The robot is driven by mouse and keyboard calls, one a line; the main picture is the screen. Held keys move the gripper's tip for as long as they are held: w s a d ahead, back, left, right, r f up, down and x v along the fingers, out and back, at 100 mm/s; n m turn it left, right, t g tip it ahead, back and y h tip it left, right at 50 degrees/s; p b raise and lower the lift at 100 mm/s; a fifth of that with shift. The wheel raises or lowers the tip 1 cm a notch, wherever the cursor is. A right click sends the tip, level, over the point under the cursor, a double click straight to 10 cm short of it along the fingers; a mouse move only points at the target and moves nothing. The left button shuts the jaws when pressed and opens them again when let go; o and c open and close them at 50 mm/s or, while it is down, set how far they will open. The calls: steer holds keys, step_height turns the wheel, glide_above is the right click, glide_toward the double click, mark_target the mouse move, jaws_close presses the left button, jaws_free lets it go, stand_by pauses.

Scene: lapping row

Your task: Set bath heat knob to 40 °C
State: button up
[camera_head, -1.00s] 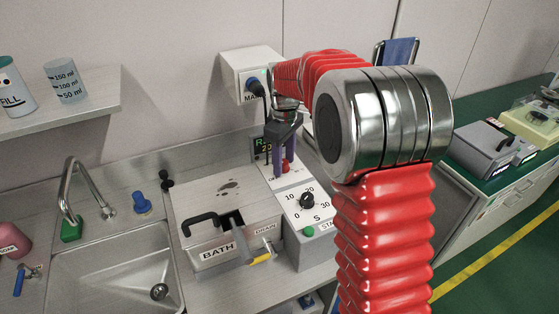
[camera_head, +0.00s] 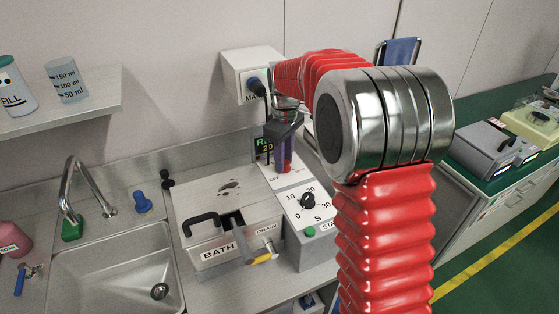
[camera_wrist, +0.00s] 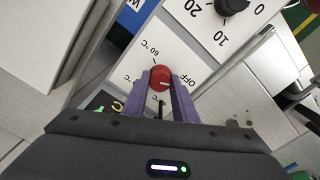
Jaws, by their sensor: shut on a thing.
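The red bath heat knob (camera_wrist: 160,76) sits on a white panel between "60 °C", "OFF" and a partly covered "°C" mark. Its short white line appears to point toward the OFF side in the wrist view. My gripper (camera_wrist: 161,88) has its purple fingers on either side of the knob, shut on it. In the head view my gripper (camera_head: 281,158) reaches down to the panel and hides most of the knob (camera_head: 286,166). A small dark display (camera_head: 265,148) behind the fingers shows a partly covered reading with "20".
The bath (camera_head: 222,205) with a black lid handle stands left of the panel. A black dial (camera_head: 308,200) and a green button (camera_head: 309,232) are in front. A sink (camera_head: 130,265) lies further left, and a wall box (camera_head: 252,72) with a cable hangs behind.

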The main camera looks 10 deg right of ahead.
steer(key=shift+s+f, duration=0.1)
steer(key=shift+s, duration=0.15)
steer(key=m, duration=0.2)
steer(key=shift+s+m, duration=0.1)
steer(key=shift+m, duration=0.3)
steer(key=m, duration=0.4)
steer(key=shift+m, duration=0.3)
steer(key=m, duration=0.4)
steer(key=shift+f+m, duration=0.1)
steer(key=shift+m, duration=1.9)
steer(key=o, duration=1)
steer(key=shift+o, duration=0.2)
